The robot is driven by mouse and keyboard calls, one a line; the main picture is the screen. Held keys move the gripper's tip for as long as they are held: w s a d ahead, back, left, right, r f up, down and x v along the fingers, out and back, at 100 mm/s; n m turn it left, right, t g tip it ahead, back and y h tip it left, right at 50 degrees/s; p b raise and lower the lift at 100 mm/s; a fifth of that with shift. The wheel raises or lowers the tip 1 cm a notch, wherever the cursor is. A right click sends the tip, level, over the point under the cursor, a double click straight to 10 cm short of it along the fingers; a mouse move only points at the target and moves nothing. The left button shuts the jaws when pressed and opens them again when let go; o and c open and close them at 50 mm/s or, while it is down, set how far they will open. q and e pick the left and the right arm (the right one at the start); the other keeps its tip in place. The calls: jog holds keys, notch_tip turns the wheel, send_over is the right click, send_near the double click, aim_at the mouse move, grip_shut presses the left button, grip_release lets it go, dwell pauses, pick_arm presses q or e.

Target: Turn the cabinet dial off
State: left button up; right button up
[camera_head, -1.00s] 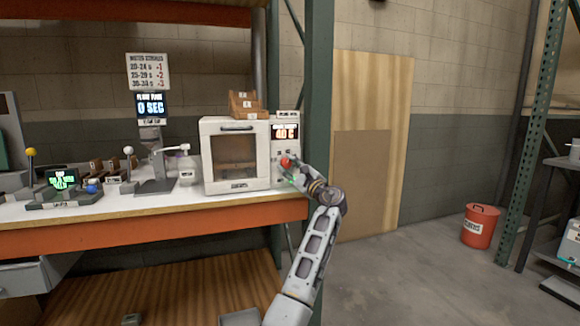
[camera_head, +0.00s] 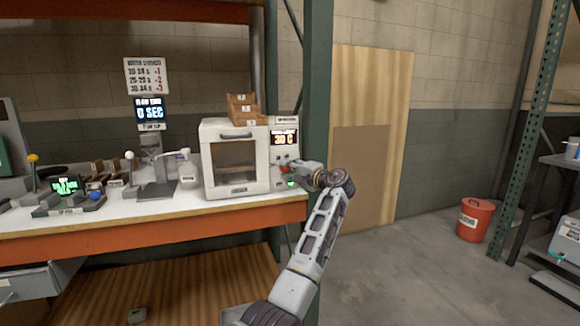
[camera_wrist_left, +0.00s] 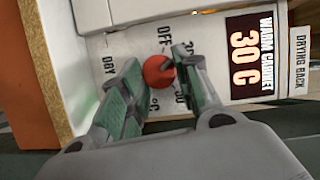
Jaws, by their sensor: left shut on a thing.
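The white warm cabinet (camera_head: 235,157) stands on the bench with its door closed, and its panel display (camera_head: 284,138) reads 30 C. The red dial (camera_wrist_left: 158,72) on that panel shows in the left wrist view, with OFF, DRY and temperature marks around it. My left gripper (camera_wrist_left: 153,78) has its green fingers on either side of the dial and is shut on it. In the head view the gripper (camera_head: 288,176) is at the panel and mostly covers the dial. My right gripper is not in view.
A green rack post (camera_head: 320,120) rises just right of the cabinet, close to my left arm. A small wooden organiser (camera_head: 242,107) sits on the cabinet. A pump bottle (camera_head: 188,170) stands to its left. A red bin (camera_head: 475,221) is on the floor at right.

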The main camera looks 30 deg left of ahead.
pick_arm(q)
jog(key=shift+r+n+h+p, duration=0.1)
jog(key=shift+n+h+p, duration=0.5)
jog(key=shift+n, duration=0.3)
jog(key=shift+s+r+n+h+p, duration=0.1)
jog(key=shift+n+h+p, duration=0.6)
jog(key=shift+n+p, duration=0.7)
jog(key=shift+a+n+t+h+p, duration=0.1)
jog(key=shift+n+t+h+p, duration=0.2)
jog(key=shift+n, duration=0.5)
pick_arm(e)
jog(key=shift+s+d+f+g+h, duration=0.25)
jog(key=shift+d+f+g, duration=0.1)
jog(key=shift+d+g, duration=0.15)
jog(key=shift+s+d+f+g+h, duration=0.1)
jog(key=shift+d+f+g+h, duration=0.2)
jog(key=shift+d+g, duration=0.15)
pick_arm(q)
jog(key=o, duration=1)
jog(key=shift+r, duration=0.1)
